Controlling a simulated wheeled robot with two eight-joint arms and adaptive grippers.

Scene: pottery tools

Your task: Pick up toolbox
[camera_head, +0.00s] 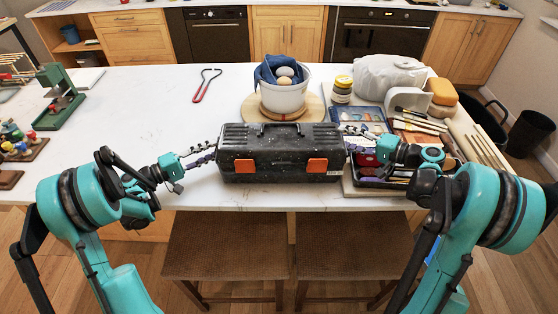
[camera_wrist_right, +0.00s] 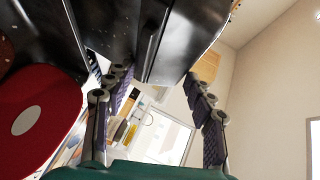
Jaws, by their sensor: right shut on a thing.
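The toolbox (camera_head: 280,146) is black and speckled, with two orange latches and a top handle. It is upright at the front middle of the white table; I cannot tell whether its base touches the table. My left gripper (camera_head: 207,154) is at its left end, fingers pointing at it; their hold is unclear. My right gripper (camera_head: 352,142) is at its right end, partly hidden by its own arm. In the right wrist view, the right gripper's fingers (camera_wrist_right: 162,88) are on either side of a black ridged part of the toolbox (camera_wrist_right: 155,35).
A white pot (camera_head: 284,97) with a blue cloth stands on a round wooden board (camera_head: 252,110) just behind the toolbox. Trays, brushes and wooden tools crowd the right side. A red-handled tool (camera_head: 202,90) lies behind left. The table's left middle is clear.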

